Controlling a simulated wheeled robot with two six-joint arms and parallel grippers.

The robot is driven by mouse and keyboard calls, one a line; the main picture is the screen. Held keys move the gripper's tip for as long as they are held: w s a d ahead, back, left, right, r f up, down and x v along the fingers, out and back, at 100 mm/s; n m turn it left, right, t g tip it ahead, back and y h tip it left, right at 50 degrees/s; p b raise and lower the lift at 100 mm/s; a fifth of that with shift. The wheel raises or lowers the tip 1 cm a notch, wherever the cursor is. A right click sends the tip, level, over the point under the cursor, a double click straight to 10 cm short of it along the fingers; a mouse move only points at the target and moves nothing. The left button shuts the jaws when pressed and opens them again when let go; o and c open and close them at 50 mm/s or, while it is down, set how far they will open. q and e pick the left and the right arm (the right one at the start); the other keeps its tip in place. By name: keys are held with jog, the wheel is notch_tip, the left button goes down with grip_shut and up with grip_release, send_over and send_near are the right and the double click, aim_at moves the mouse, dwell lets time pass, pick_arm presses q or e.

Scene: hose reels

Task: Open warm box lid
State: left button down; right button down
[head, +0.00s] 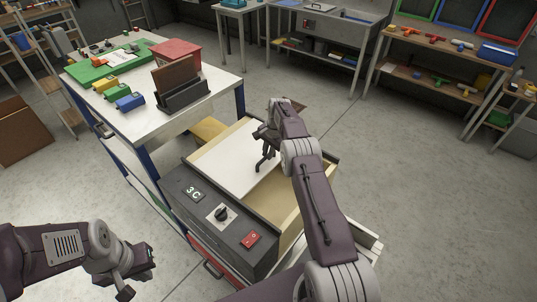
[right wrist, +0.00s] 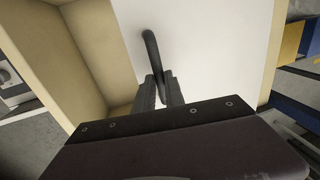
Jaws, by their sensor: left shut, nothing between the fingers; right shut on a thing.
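The warm box (head: 190,193) has a dark front panel marked 3C, with a knob and a red switch. Its white lid (head: 222,160) covers the left part of the top; a tan interior (head: 285,188) shows open on the right. My right gripper (head: 266,152) is over the lid, shut on its dark bar handle (right wrist: 153,48). In the right wrist view the gripper's fingers (right wrist: 161,92) close around the handle's near end, with the white lid (right wrist: 210,50) behind. My left gripper (head: 140,274) is shut and empty, low at left, apart from the box.
A white-topped table (head: 140,121) stands left of the box, with a green board, colored blocks, a red box (head: 176,52) and a dark holder (head: 183,97). A sink bench (head: 335,25) and shelves (head: 430,50) stand at the back. Floor is clear at right.

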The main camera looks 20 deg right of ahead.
jog(key=c, duration=1.4)
grip_release()
jog(key=shift+d, duration=0.1)
jog(key=shift+r, duration=0.1)
notch_tip(320, 180, up, 9)
jog(key=s, duration=0.1)
jog(key=shift+s+d, duration=0.2)
jog(key=shift+d, duration=0.2)
